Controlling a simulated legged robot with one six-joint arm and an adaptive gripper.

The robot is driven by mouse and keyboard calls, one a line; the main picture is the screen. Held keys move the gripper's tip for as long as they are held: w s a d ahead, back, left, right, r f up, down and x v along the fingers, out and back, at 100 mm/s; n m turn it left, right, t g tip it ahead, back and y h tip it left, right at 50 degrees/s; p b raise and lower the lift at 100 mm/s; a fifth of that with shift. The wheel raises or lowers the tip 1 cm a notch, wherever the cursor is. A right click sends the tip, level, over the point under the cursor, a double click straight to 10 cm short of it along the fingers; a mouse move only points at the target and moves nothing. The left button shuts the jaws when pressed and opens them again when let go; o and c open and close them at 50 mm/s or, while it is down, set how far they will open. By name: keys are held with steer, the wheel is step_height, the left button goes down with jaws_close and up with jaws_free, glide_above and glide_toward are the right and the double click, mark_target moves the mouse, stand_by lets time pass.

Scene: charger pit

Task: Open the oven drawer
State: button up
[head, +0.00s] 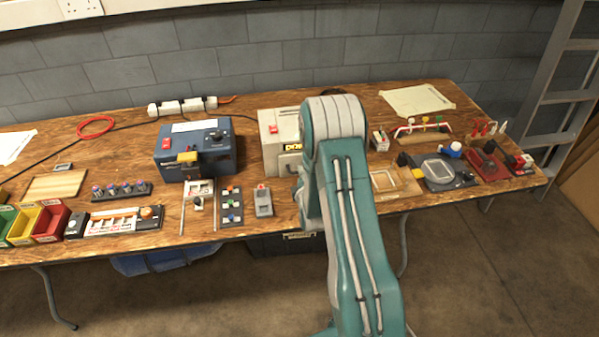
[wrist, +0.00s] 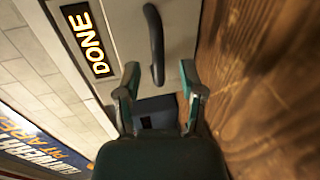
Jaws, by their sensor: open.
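The oven is a cream box (head: 275,133) on the bench, partly hidden behind my arm in the head view. The drawer looks shut. My gripper (wrist: 159,76) is open and empty, its two fingers on either side of the handle's near end. I cannot tell whether they touch it. My gripper is hidden in the head view.
A blue machine (head: 197,150) stands left of the oven. A grey switch block (head: 263,200) and a button panel (head: 231,206) lie in front. A wooden tray (head: 388,182) lies to the right. In the wrist view the wooden bench top (wrist: 265,80) is close on the right.

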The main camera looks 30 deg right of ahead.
steer(key=shift+x, duration=1.35)
jaws_close()
steer(key=shift+s, duration=0.15)
